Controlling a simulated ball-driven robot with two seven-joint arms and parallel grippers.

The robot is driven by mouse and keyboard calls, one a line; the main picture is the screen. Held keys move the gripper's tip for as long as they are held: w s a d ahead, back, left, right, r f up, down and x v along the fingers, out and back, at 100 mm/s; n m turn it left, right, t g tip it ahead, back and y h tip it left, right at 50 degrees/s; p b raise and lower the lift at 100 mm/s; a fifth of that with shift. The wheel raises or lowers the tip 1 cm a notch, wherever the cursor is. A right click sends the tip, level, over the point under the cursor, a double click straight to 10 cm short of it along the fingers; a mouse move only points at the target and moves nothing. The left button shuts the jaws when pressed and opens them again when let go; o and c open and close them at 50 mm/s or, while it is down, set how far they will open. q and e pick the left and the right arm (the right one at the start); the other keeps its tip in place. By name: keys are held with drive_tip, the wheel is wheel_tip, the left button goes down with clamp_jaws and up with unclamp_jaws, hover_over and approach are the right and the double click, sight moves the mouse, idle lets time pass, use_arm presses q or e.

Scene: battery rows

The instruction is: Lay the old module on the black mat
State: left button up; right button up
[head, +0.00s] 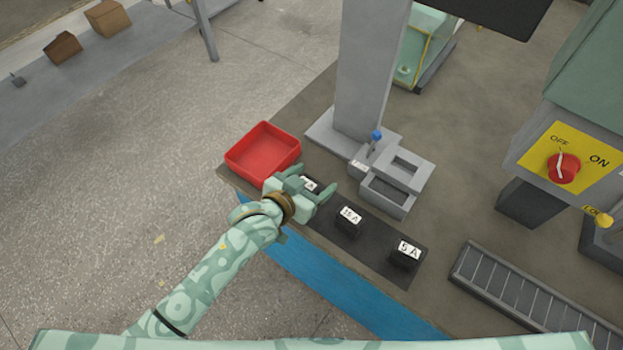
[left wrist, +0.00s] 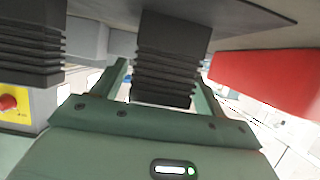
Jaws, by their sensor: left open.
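The black mat (head: 376,238) lies along the front of the bench. A black module with a white label (head: 309,184) stands at its left end, partly hidden by my left gripper (head: 312,183). In the left wrist view this ribbed module (left wrist: 168,60) stands between the two open fingers of my left gripper (left wrist: 160,90), its base at the dark surface. The fingers are apart, one on each side. Two more labelled black modules stand on the mat, one in the middle (head: 348,220) and one marked 5 A (head: 406,254). I cannot tell by looks which is old. My right gripper is not in view.
A red tray (head: 262,150) stands left of the mat, also in the left wrist view (left wrist: 265,80). A grey holder (head: 408,208) with two openings and a blue-knobbed lever (head: 376,135) stands behind the mat. A grey ribbed rack (head: 525,295) and switch box (head: 570,160) are right.

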use_arm(q)
drive_tip(key=p+v, duration=0.4)
drive_tip(key=v, duration=0.8)
drive_tip(key=shift+f, duration=0.15)
drive_tip(key=s+a+f+n+g+y, duration=0.15)
drive_tip(key=s+a+f, duration=0.3)
drive_tip(key=f, duration=0.45)
drive_tip(key=s+a+f+g+y, duration=0.2)
drive_tip(key=s+a+f, duration=0.25)
drive_tip(key=f, duration=0.45)
drive_tip(key=s+a+f+n+g+y, duration=0.15)
drive_tip(key=s+a+f, duration=0.3)
drive_tip(key=f, duration=0.45)
drive_tip(key=s+a+f+g+y, duration=0.1)
drive_tip(key=s+f, duration=0.2)
drive_tip(key=s, duration=0.5)
drive_tip(key=s+a+f+g+y, duration=0.1)
drive_tip(key=s+a+f+g, duration=0.1)
drive_tip(key=s, duration=0.7)
drive_tip(key=s+a+f+g, duration=0.2)
drive_tip(key=s+f, duration=0.1)
drive_tip(key=s, duration=0.6)
drive_tip(key=shift+f+y, duration=0.4)
